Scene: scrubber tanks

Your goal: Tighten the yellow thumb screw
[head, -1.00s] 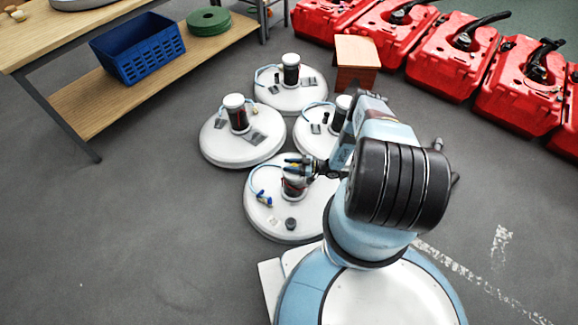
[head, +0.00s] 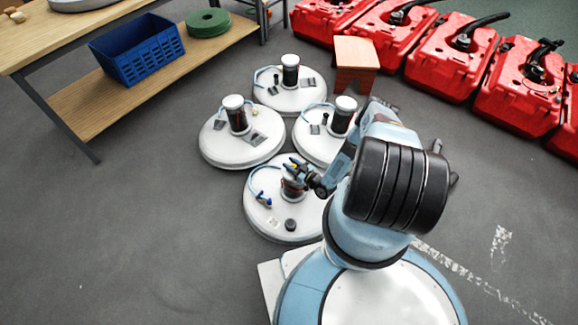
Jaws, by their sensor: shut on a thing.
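The nearest round white tank (head: 258,218) stands on the floor just in front of my base. A dark upright cylinder (head: 292,188) rises from its middle, its top mostly covered by my gripper. My gripper (head: 297,168) reaches in from the right at the upper part of this cylinder and is shut. Small yellow spots show around the fingertips. The yellow thumb screw is too small and too covered to make out clearly; it appears to be between the fingers. A blue hose fitting (head: 264,202) and a black knob (head: 290,224) are on the tank's lid.
Similar white tanks stand close behind: one at left (head: 228,150), one at right (head: 318,148), one farther back (head: 283,100). A wooden stool (head: 356,62), red cases (head: 452,58) and a bench (head: 78,108) with a blue crate (head: 138,50) surround them. Floor at left is clear.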

